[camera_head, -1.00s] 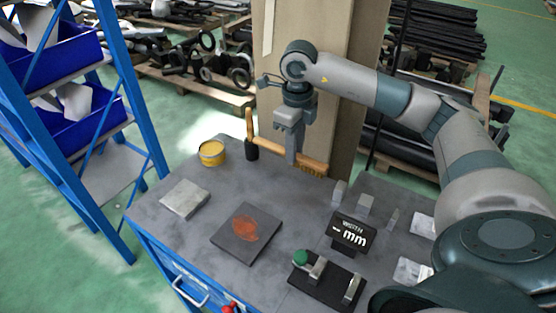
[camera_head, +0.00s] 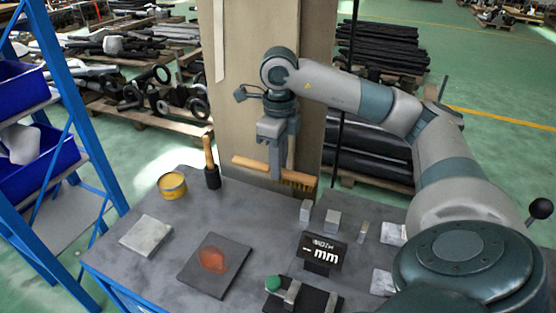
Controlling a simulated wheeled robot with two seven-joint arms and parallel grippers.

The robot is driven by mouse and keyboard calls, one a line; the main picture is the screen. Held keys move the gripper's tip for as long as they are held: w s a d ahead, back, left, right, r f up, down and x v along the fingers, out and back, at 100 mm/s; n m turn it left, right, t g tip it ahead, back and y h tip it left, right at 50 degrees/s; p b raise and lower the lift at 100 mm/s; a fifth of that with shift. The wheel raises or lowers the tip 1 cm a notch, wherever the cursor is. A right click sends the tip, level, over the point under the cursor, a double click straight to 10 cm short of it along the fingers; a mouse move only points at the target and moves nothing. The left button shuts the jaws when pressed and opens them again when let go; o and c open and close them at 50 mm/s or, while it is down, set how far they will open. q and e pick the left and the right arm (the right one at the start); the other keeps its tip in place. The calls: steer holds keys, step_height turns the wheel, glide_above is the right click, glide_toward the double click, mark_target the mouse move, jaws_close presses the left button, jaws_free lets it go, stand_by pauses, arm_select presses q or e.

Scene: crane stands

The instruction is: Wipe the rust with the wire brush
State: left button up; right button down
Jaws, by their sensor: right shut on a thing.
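My right gripper (camera_head: 276,172) is shut on the wire brush (camera_head: 252,163) and holds it above the back of the table. The brush has a wooden handle to the left and bristles pointing down at its right end. The gripper hides the brush's middle. The rust (camera_head: 213,260) is a reddish-orange patch on a dark square plate (camera_head: 190,278) lying on the grey table. The brush is behind the plate, to its right, and apart from the rust. My left gripper is not in view.
A yellow tin (camera_head: 172,190), an upright wooden-handled tool (camera_head: 210,165) and a light grey block (camera_head: 146,235) stand around the plate. A black "mm" display (camera_head: 320,252), small metal blocks (camera_head: 333,220) and a green-knobbed fixture (camera_head: 290,295) are to the right. A pillar (camera_head: 235,90) rises behind the table.

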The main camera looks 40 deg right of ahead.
steer(key=c, duration=2.2)
jaws_free()
steer(key=c, duration=0.3)
steer(key=shift+w+a+f+n, duration=0.1)
steer(key=shift+a+f+n, duration=0.2)
steer(key=shift+a+n, duration=0.35)
steer(key=s+a+f+n, duration=0.1)
steer(key=a+f+n, duration=0.1)
steer(key=a+n, duration=0.4)
steer(key=s+a+f+n, duration=0.1)
steer(key=a+f+n, duration=0.1)
steer(key=a+n, duration=0.5)
steer(key=a+f+n, duration=0.2)
steer(key=a+n, duration=0.5)
steer(key=n, duration=0.8)
steer(key=shift+s+a+f, duration=0.15)
steer(key=shift+s+a, duration=0.1)
steer(key=shift+s, duration=0.15)
steer(key=shift+s+a+f+n, duration=0.15)
steer(key=shift+a+n, duration=0.15)
steer(key=shift+n, duration=0.3)
steer(key=shift+s+a+n, duration=0.15)
steer(key=shift+a+n, duration=0.1)
steer(key=shift+n, duration=0.3)
